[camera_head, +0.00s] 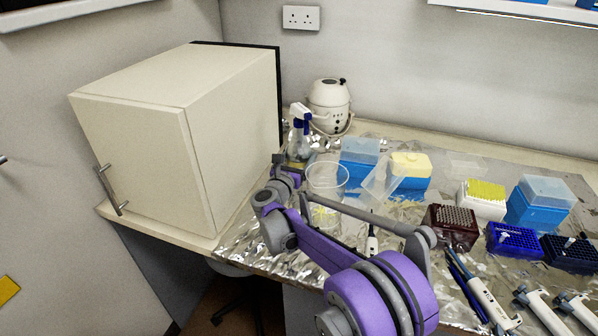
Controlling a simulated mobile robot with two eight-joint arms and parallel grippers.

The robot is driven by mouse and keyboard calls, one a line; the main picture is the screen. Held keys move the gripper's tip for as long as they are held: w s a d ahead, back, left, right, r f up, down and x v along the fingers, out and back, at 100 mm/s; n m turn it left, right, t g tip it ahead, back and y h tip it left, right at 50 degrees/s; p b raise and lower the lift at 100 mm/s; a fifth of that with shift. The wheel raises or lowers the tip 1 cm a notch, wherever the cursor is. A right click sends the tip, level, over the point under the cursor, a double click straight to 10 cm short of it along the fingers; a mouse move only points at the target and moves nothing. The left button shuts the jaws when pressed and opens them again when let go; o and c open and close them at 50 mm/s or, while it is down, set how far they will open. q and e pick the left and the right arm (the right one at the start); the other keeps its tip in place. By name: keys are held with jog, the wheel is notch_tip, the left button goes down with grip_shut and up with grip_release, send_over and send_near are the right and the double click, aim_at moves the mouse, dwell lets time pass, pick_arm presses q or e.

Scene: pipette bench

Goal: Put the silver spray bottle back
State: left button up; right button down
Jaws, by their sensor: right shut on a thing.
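The spray bottle (299,136) stands upright at the back left of the foil-covered bench, beside the cream cabinet. It has a white and blue trigger head and a clear, silvery body. My right gripper (290,160) is at the bottle's lower body and shut on it. The gripper and wrist hide the bottle's base, so I cannot tell whether it touches the bench. My left gripper is not in view.
A cream cabinet (170,130) stands close on the left. Behind the bottle is a white round device (329,105). A clear beaker (327,178) is just right of my wrist. Blue tip boxes (360,152), racks and pipettes (490,303) crowd the right.

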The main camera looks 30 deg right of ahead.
jog(key=shift+f, duration=2.35)
jog(key=shift+f+b, duration=0.2)
jog(key=shift+b, duration=0.15)
grip_release()
jog(key=shift+s+a+r, duration=0.1)
jog(key=shift+r, duration=0.15)
jog(key=v, duration=1.2)
